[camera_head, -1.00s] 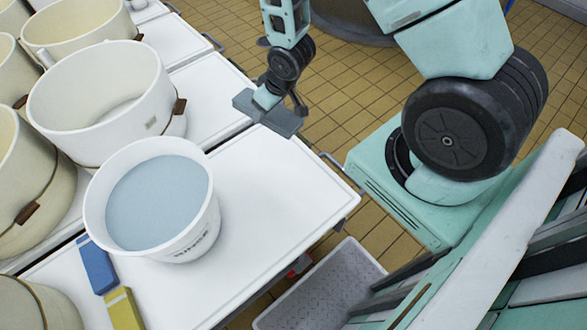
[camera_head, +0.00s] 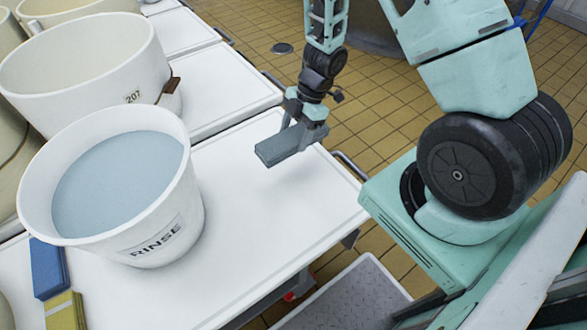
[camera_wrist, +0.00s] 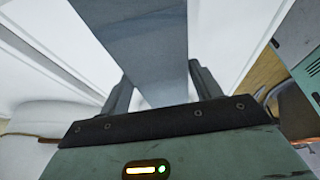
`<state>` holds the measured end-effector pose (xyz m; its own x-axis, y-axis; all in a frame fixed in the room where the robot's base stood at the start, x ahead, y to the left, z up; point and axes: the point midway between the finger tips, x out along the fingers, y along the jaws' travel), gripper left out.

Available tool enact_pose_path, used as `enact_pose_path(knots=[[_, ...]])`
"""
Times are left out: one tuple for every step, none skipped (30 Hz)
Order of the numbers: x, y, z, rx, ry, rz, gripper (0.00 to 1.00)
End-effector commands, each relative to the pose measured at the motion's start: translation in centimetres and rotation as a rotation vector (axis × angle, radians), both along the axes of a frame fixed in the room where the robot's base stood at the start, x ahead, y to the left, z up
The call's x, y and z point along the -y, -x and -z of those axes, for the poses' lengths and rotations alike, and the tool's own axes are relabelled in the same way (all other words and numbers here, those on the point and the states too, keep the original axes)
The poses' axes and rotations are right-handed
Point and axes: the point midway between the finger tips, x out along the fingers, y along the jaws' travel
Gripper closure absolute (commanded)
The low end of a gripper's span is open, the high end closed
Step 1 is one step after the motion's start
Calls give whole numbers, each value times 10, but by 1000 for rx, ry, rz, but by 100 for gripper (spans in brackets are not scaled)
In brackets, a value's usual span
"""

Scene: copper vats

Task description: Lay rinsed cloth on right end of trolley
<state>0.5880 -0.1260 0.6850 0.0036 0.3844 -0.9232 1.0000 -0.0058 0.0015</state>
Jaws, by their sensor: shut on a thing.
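My gripper (camera_head: 296,132) is shut on a folded grey-blue cloth (camera_head: 277,152), which sticks out flat from the jaws. In the wrist view the cloth (camera_wrist: 140,40) runs away between the two fingers (camera_wrist: 160,85). In the head view the cloth appears over the far part of the white trolley top (camera_head: 240,225), to the right of the bucket. A small gap seems to lie under it, but its height is hard to tell.
A white bucket marked RINSE (camera_head: 165,225), full of bluish water, stands on the trolley. A large cream vessel (camera_head: 90,75) stands behind. The trolley top right of the bucket is clear.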

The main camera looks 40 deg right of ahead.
Motion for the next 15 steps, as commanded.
enact_pose_path(knots=[[1, 1, 12, -3, -1, -1, 65], [1, 1, 18, -3, -2, -2, 65], [0, 1, 26, -3, -3, -5, 65], [0, 1, 31, -3, -2, -3, 65], [1, 1, 37, -3, -1, -1, 65], [1, 1, 43, -2, -2, -2, 65], [0, 1, 47, -2, -2, -2, 65], [0, 1, 50, -2, -3, -3, 65], [0, 1, 54, -2, -2, -3, 65], [0, 1, 55, -1, -1, -3, 65], [0, 0, 57, -1, -1, -3, 65], [0, 0, 59, -1, -1, -3, 65], [0, 0, 61, -1, -1, -2, 65], [0, 0, 63, -1, -1, -2, 65], [0, 0, 68, -1, -1, -2, 65]])
